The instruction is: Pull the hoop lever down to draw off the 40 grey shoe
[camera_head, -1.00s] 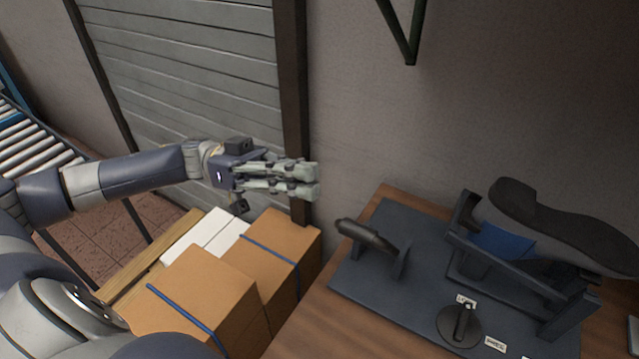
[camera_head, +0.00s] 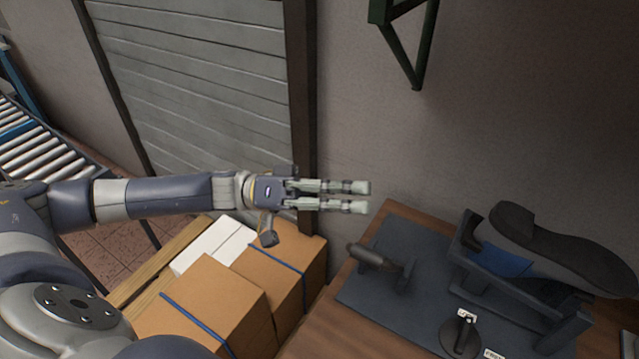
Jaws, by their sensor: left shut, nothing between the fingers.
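A dark grey shoe (camera_head: 570,250) lies sole up and tilted on a dark stand at the right. Below it is a dark bar frame (camera_head: 520,288), perhaps the hoop lever, with a blue piece (camera_head: 502,262) inside. A dark cylindrical grip (camera_head: 374,257) on a short bracket stands at the left of the same base plate (camera_head: 420,290). My left gripper (camera_head: 366,197) is shut and empty, in the air above and left of that grip, with its fingers pointing right. It touches nothing that I can see. My right gripper is out of view.
A round dark knob (camera_head: 460,338) with a white tag stands at the front of the plate, on a wooden table (camera_head: 325,325). A green bracket (camera_head: 420,45) hangs on the wall above.

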